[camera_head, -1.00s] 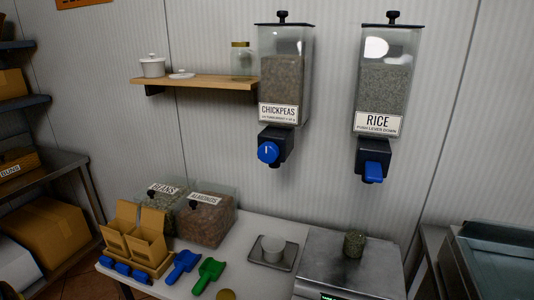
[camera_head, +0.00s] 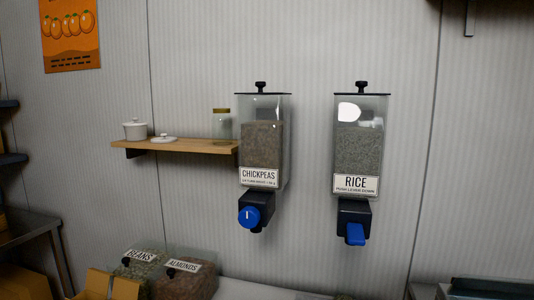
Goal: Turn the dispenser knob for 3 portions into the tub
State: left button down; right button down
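The chickpea dispenser (camera_head: 262,145) hangs on the wall, a clear box filled to about two thirds, with a label reading CHICKPEAS. Its round blue knob (camera_head: 248,216) sits at the front of the black outlet below, with a white mark that looks upright. The rice dispenser (camera_head: 359,140) hangs to its right, with a blue push lever (camera_head: 355,234). No tub shows clearly under the outlets; the counter is mostly cut off by the lower picture edge. Neither of my grippers is in the picture.
A wooden shelf (camera_head: 180,147) left of the chickpea dispenser holds a white pot (camera_head: 135,129), a lid and a glass jar (camera_head: 221,125). Bins of beans (camera_head: 140,268) and almonds (camera_head: 186,278) stand below.

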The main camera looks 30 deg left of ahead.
aim_at(249, 218)
jog(key=k, duration=0.3)
jog(key=u, duration=0.8)
jog(key=i, duration=0.3)
jog(key=z, duration=0.1)
